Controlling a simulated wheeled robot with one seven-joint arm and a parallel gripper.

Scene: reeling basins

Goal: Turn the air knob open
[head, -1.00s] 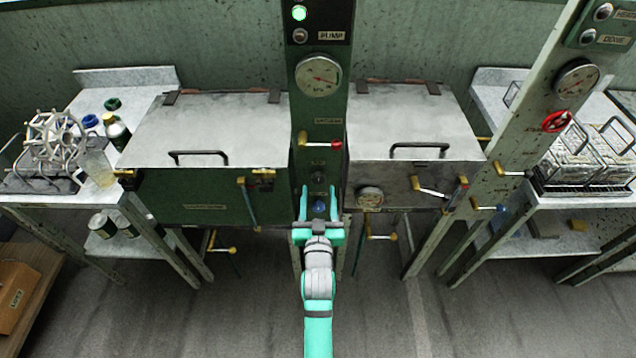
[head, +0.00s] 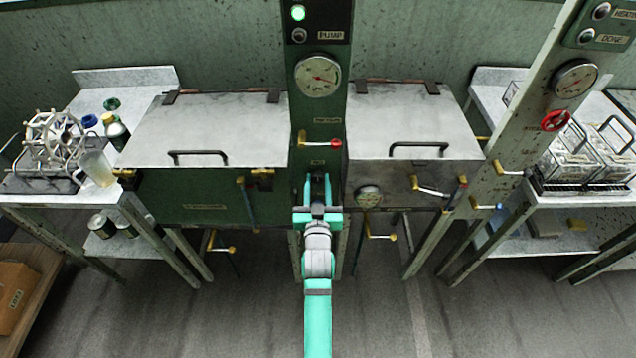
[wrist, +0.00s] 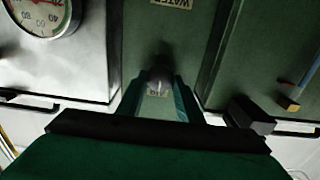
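The air knob (wrist: 160,77) is a small grey knob on the green panel, seen between my fingertips in the wrist view. A small plate (wrist: 158,93), its lettering hard to read, sits beside it. In the head view my gripper hides the knob. My gripper (head: 318,180) reaches straight onto the central green column (head: 319,110). In the wrist view my gripper (wrist: 162,85) has a finger on either side of the knob, and both appear to touch it. The knob's exact turn angle cannot be told.
A red-tipped lever (head: 322,143) and a gauge (head: 318,76) are above on the column. Lidded basins flank it, left (head: 210,130) and right (head: 410,130), with handles. The wrist view shows an upside-down WATER label (wrist: 172,4).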

